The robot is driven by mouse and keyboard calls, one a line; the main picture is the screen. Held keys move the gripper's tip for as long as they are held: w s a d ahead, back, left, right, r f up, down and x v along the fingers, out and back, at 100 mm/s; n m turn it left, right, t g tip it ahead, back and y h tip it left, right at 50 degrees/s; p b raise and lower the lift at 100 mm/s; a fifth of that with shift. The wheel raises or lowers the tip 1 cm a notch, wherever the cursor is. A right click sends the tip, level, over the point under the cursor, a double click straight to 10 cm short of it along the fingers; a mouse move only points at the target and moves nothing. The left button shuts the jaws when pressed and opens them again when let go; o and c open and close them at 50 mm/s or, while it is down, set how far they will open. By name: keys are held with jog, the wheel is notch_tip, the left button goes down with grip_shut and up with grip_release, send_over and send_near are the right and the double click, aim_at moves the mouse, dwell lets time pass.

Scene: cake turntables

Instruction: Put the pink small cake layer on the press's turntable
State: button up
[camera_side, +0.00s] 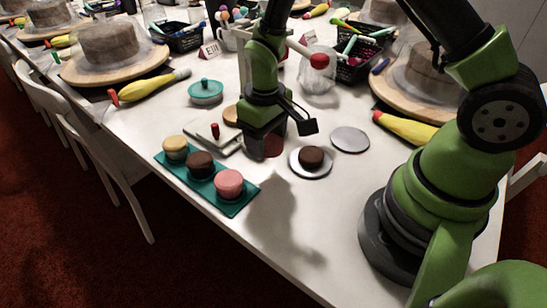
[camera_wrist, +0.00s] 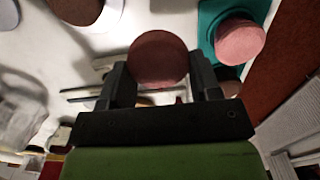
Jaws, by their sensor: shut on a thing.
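My gripper (camera_side: 268,137) is shut on a small round cake layer (camera_side: 273,147), dusky pink in shadow, and holds it above the table. In the wrist view the layer (camera_wrist: 158,58) sits between the fingertips of my gripper (camera_wrist: 160,85). A pale flat stand with a red knob (camera_side: 214,131), perhaps the press, lies just left of my gripper. A round wooden disc (camera_side: 232,115) shows behind it, partly hidden by my gripper; I cannot tell whether it is the press's turntable.
A teal tray (camera_side: 241,206) in front holds a yellow, a dark brown and a larger pink layer (camera_side: 229,183). A brown layer (camera_side: 311,156) sits on a white plate (camera_side: 297,170), with an empty grey disc (camera_side: 350,139) beside it. A teal lidded pot (camera_side: 206,91) stands behind.

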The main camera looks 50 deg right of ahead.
aim_at(267, 170)
jog(key=shift+f, duration=3.2)
jog(key=o, duration=0.7)
jog(key=shift+f, duration=0.1)
